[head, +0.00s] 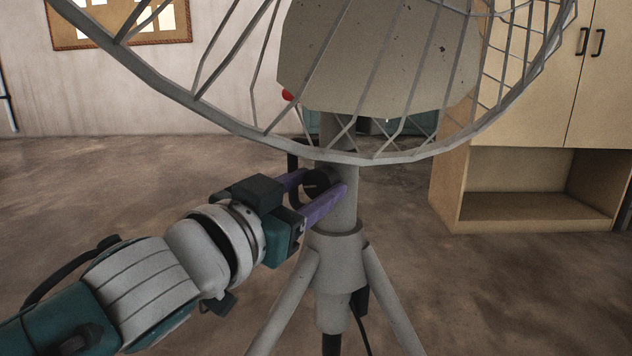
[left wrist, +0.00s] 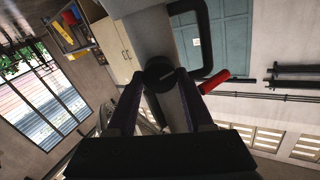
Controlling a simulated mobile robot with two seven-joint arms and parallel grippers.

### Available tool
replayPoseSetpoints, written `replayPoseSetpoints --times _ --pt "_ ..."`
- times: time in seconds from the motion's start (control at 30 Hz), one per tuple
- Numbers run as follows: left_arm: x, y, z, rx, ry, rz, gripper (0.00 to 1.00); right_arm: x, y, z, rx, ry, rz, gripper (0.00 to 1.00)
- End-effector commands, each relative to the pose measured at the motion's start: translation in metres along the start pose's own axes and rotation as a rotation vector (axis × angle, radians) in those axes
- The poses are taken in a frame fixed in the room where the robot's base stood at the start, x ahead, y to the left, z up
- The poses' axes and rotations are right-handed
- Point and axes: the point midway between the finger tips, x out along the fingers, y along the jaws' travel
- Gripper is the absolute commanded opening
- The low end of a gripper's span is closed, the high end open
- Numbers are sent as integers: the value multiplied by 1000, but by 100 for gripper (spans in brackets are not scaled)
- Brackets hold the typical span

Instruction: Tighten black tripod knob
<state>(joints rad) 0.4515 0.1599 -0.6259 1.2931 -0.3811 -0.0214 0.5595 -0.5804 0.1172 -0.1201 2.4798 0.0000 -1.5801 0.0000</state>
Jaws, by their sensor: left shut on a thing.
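The black tripod knob (head: 316,182) sits on the side of the grey tripod post (head: 338,212), below a large wire dish (head: 370,158). My left gripper (head: 325,185) comes in from the left, with its two purple fingers on either side of the knob, shut on it. In the left wrist view the round black knob (left wrist: 158,72) shows between the fingertips of my left gripper (left wrist: 160,80). The fingers hide part of the knob's rim. My right gripper is in neither view.
The tripod legs (head: 392,300) spread below, with a black cable hanging. A wooden cabinet (head: 535,224) stands at the right. The floor at left is clear.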

Motion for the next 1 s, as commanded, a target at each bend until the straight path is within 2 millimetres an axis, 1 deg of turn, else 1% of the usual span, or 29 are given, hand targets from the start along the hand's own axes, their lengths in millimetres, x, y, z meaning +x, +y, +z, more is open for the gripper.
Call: replayPoseSetpoints --times 0.1,0.4,1.0 --pt "0 0 -2 109 0 0 0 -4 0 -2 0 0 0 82" --pt "0 0 -1 395 0 0 0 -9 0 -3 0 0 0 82" --pt "0 2 1 967 0 0 0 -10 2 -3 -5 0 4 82"
